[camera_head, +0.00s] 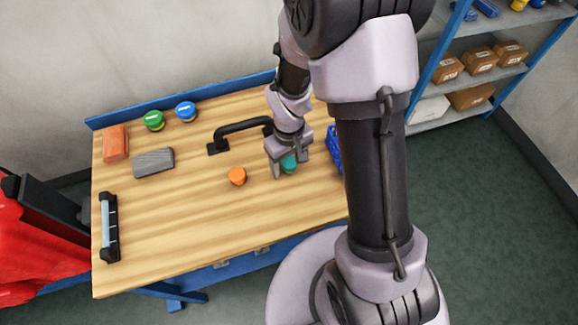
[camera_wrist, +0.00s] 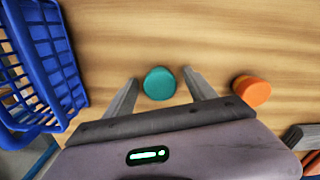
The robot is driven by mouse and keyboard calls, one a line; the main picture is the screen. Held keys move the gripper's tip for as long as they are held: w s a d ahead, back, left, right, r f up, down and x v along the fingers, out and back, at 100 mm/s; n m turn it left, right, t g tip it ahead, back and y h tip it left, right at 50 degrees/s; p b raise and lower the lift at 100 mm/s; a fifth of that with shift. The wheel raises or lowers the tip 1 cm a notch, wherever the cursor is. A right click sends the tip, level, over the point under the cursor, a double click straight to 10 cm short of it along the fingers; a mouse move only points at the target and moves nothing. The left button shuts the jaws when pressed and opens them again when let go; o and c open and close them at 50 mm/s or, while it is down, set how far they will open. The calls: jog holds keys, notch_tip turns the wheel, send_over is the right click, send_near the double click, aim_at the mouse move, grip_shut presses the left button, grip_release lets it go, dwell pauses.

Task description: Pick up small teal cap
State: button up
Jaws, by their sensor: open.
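The small teal cap (camera_head: 289,164) sits on the wooden workbench top (camera_head: 200,215), towards its right side. My gripper (camera_head: 288,172) is over it, pointing down, with its fingers low near the bench. In the wrist view the round teal cap (camera_wrist: 159,83) lies between the two open fingers of my gripper (camera_wrist: 161,85). A gap shows on both sides of the cap, so the fingers look apart from it. In the head view the fingers partly cover the cap.
An orange cap (camera_head: 237,176) stands close on the left. A blue basket (camera_head: 334,148) is close on the right, partly behind my arm. A black handle (camera_head: 238,129), grey block (camera_head: 153,161), brick-red block (camera_head: 115,143), green cap (camera_head: 154,120) and blue cap (camera_head: 186,111) stand further back. The front middle is clear.

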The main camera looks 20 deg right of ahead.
jog(key=shift+r, duration=0.1)
grip_shut()
